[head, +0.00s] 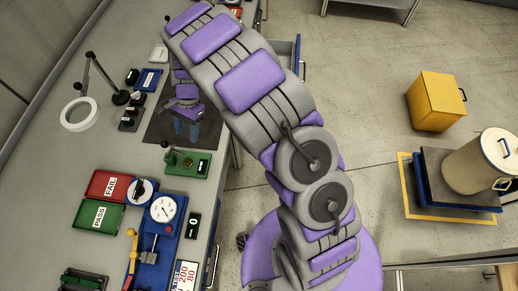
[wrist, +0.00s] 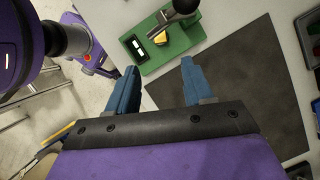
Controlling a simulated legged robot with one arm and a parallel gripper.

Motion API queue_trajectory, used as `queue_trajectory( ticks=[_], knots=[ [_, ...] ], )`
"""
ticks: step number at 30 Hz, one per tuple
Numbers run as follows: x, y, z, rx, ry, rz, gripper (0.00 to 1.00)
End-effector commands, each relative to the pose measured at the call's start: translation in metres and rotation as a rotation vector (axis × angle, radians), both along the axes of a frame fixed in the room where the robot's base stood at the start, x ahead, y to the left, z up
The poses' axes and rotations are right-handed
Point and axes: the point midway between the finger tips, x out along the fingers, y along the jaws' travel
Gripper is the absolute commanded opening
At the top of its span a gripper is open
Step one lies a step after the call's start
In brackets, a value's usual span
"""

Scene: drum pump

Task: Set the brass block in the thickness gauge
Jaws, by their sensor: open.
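A green stand (head: 187,164) with a black-knobbed post is on the bench below the dark mat; it looks like the thickness gauge. In the wrist view the same green stand (wrist: 170,42) shows a black-framed display and a dark round head. A small brass-yellow piece (wrist: 159,37), likely the brass block, shows on the stand beside the post; whether it is seated is unclear. My gripper (wrist: 160,66) is open, its two blue fingers apart and nothing between them. In the head view my gripper (head: 186,129) is over the mat, short of the stand.
The dark mat (wrist: 240,80) is bare. A red FAIL tray (head: 100,184), green PASS tray (head: 88,221) and blue dial fixture (head: 160,235) stand nearer on the bench. A ring lamp (head: 79,114) is at left. A yellow box (head: 436,101) and a drum (head: 478,163) stand off right.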

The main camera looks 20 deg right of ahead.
Motion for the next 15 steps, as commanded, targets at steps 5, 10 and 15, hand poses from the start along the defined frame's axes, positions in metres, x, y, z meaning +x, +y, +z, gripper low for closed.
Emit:
queue_trajectory(
  ticks=[5,10,15],
  knots=[
    [-0.002,-0.007,0.009,-0.003,-0.011,0.011,0.51],
    [-0.017,-0.043,0.046,-0.023,-0.052,0.065,0.51],
    [-0.046,-0.088,0.091,-0.043,-0.097,0.151,0.51]
  ],
)
